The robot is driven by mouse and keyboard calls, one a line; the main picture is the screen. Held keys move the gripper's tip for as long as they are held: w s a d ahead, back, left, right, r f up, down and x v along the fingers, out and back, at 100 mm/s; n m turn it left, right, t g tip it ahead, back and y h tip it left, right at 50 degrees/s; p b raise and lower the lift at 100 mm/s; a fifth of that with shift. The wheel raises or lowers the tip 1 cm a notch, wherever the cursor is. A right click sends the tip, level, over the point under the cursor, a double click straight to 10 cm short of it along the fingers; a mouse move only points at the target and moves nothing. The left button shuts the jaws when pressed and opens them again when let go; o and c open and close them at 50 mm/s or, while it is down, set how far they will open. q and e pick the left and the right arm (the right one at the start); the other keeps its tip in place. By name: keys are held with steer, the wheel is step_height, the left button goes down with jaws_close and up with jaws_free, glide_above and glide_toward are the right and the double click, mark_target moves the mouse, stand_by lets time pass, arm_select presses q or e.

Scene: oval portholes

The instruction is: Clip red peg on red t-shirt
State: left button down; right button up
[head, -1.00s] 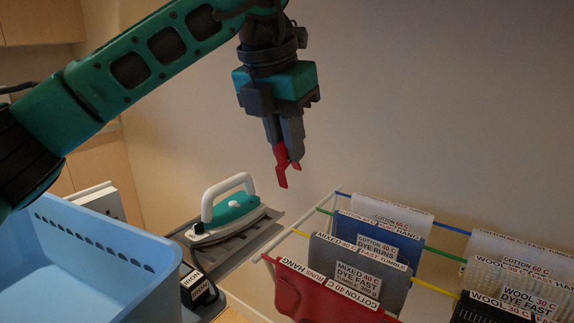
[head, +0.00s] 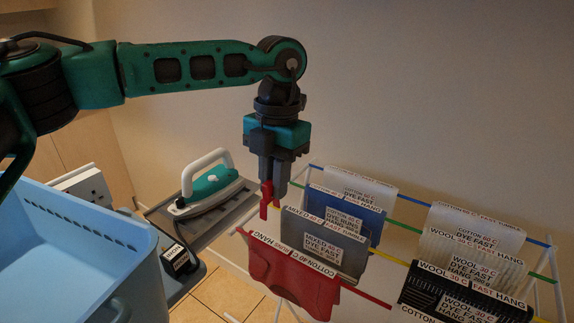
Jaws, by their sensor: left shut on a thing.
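My left gripper (head: 272,183) points straight down and is shut on the red peg (head: 266,201), which sticks out below its fingertips. The red t-shirt (head: 292,278) hangs over the red front line of the drying rack, at the lower middle of the head view. The peg shows above and slightly behind the shirt's top edge in the picture, near the left end of the grey garment. It appears apart from the shirt; its exact depth is hard to tell. My right gripper is not in view.
A grey garment (head: 325,250), a blue one (head: 350,213) and several white and black labelled ones hang on the other lines. An iron (head: 207,187) stands on a grey board left of the rack. A blue basket (head: 100,245) fills the lower left.

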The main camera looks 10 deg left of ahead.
arm_select(q)
steer(key=shift+f, duration=2.05)
steer(key=shift+f+b, duration=1.9)
steer(key=shift+f, duration=0.75)
steer(key=shift+f+b, duration=0.45)
steer(key=shift+f, duration=0.2)
steer(key=c, duration=1)
jaws_free()
steer(key=shift+r, duration=0.1)
